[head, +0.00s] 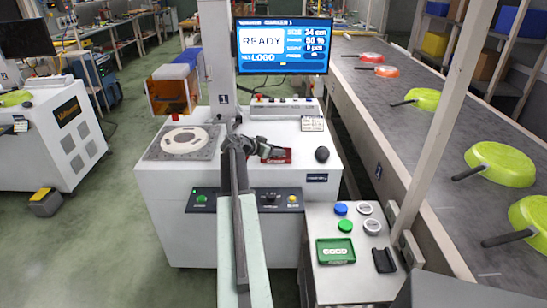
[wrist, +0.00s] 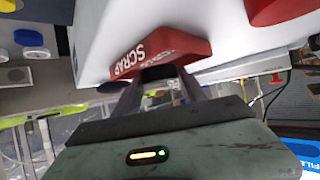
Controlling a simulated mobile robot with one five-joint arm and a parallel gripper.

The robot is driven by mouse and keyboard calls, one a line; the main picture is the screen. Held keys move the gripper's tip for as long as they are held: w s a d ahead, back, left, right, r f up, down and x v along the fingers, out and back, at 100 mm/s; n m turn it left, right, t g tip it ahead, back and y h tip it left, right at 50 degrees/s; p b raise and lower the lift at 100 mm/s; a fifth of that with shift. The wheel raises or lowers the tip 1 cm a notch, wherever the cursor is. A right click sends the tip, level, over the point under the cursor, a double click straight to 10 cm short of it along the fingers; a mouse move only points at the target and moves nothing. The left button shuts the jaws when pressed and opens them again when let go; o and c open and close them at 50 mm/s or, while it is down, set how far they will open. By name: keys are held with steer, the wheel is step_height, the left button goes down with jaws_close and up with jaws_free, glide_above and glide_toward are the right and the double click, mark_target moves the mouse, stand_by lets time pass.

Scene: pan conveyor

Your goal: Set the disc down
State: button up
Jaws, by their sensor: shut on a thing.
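My gripper (head: 267,150) is over the white machine top, at the red tray (head: 284,156). In the wrist view the red tray (wrist: 150,55), marked SCRAP, lies just beyond my gripper (wrist: 166,75). I cannot tell whether the disc touches the tray.
A dark rounded object (head: 322,154) stands right of the red tray. A round plate (head: 185,140) lies left on the machine top. A side table (head: 318,285) holds a green tray (head: 335,262) and several round buttons. A conveyor (head: 400,125) carries pans at right.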

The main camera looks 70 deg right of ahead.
steer(key=shift+f, duration=0.9)
steer(key=shift+r, duration=0.25)
steer(key=shift+f, duration=0.2)
steer(key=o, duration=1.2)
steer(key=shift+r, duration=0.1)
